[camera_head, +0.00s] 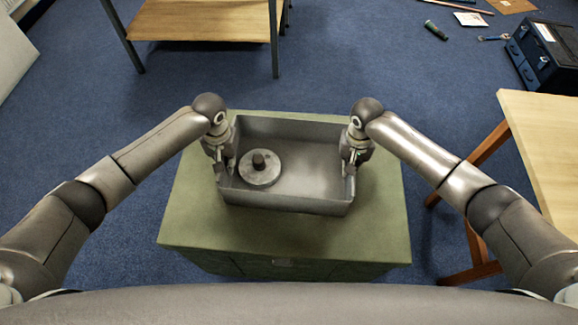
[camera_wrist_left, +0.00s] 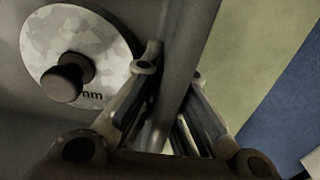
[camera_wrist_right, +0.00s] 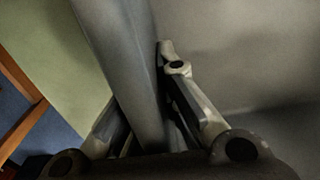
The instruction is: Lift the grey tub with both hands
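The grey tub (camera_head: 290,199) is an open rectangular box on the green-topped cabinet, seen upright in the head view. I cannot tell whether its base touches the cabinet top. My left gripper (camera_head: 226,164) is at its left wall, with one finger on each side. In the left wrist view its fingers (camera_wrist_left: 171,74) close in around the wall (camera_wrist_left: 190,40). My right gripper (camera_head: 350,163) is at the right wall in the same way. In the right wrist view its fingers (camera_wrist_right: 141,75) straddle the wall (camera_wrist_right: 115,40), the outer fingertip hidden behind it.
A round grey disc weight with a dark knob (camera_head: 262,175) lies inside the tub at the left. The green cabinet top (camera_head: 290,232) is otherwise clear. A wooden table (camera_head: 545,140) stands at right, a wooden bench (camera_head: 200,22) behind. A dark toolbox (camera_head: 545,60) is far right.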

